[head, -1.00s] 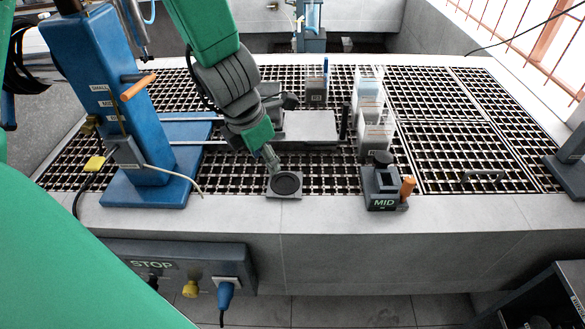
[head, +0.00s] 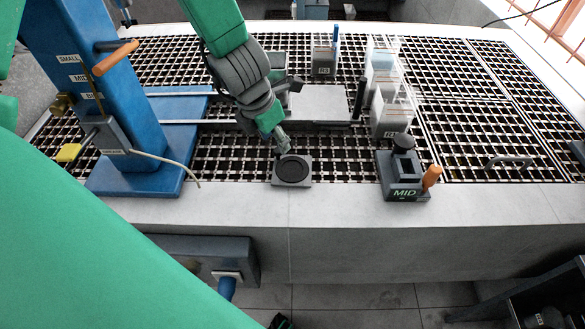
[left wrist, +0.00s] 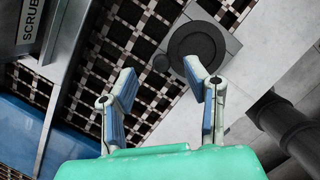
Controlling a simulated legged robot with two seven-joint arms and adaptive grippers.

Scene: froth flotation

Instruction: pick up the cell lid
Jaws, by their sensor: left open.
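A grey square plate with a dark round disc (head: 292,171) lies at the near edge of the grating in the head view. It also shows at the top of the left wrist view (left wrist: 197,48). It may be the cell lid or a stand; I cannot tell which. My left gripper (head: 282,146) is just behind it in the head view, pointing down. In the left wrist view the left gripper (left wrist: 163,82) has its two fingers apart with nothing between them, and the disc lies beyond the right fingertip. My right gripper is not in view.
A blue column (head: 95,90) with an orange handle stands at left. Clear containers (head: 388,112) and a dark post (head: 359,100) are behind. The pale front ledge (head: 350,211) is mostly clear.

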